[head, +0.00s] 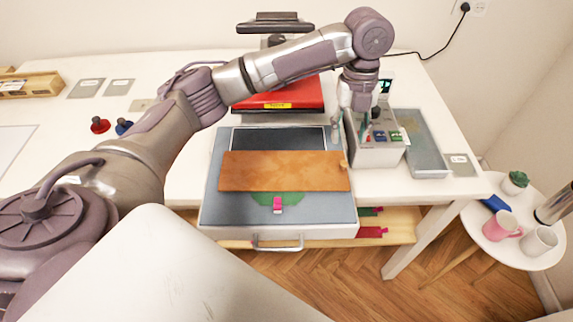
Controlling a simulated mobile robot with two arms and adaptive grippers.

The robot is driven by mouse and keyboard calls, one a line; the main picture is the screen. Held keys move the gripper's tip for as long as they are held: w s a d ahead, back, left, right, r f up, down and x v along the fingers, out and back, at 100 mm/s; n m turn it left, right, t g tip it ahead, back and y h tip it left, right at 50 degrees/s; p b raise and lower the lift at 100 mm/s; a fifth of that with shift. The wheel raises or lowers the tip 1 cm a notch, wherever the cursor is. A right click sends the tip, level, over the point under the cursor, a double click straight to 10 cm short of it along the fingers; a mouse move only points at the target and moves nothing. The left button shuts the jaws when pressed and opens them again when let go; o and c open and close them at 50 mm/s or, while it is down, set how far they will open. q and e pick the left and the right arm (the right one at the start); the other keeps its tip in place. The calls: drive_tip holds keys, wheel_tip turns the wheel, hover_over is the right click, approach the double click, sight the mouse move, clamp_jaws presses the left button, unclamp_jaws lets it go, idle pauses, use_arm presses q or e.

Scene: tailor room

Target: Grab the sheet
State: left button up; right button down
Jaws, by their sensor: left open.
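A brown-orange rectangular sheet (270,172) lies flat across the grey work surface of a low press base (225,212), in front of a dark panel. Its right end reaches near the grey box. My left arm arches over the table from the left. My left gripper (350,132) points down, open, just beyond the sheet's right end and over the left side of the box. I see nothing held between its fingers, though part of them is hard to make out. My right gripper is out of view.
A red press head (285,97) is behind. A pink block (277,205) lies before the sheet. Mugs (502,226) stand on a side table at right.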

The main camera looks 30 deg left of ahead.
sight(344, 162)
use_arm(q)
wheel_tip(344, 162, down, 3)
drive_tip(key=shift+w+r, duration=0.1)
drive_tip(key=shift+r, duration=0.1)
drive_tip(key=shift+s+d+f+p, duration=0.1)
drive_tip(key=shift+s+f+p, duration=0.05)
drive_tip(key=shift+f+p, duration=0.3)
drive_tip(key=shift+s+d+f+p, duration=0.15)
drive_tip(key=shift+f+p, duration=0.15)
drive_tip(key=shift+f, duration=0.2)
drive_tip(key=shift+s+f+p, duration=0.2)
drive_tip(key=shift+f, duration=0.45)
drive_tip(key=shift+s+f+p, duration=0.15)
drive_tip(key=shift+f+p, duration=0.05)
drive_tip(key=shift+f, duration=0.8)
drive_tip(key=shift+d+f, duration=0.1)
drive_tip(key=shift+f, duration=0.1)
drive_tip(key=c, duration=0.7)
clamp_jaws()
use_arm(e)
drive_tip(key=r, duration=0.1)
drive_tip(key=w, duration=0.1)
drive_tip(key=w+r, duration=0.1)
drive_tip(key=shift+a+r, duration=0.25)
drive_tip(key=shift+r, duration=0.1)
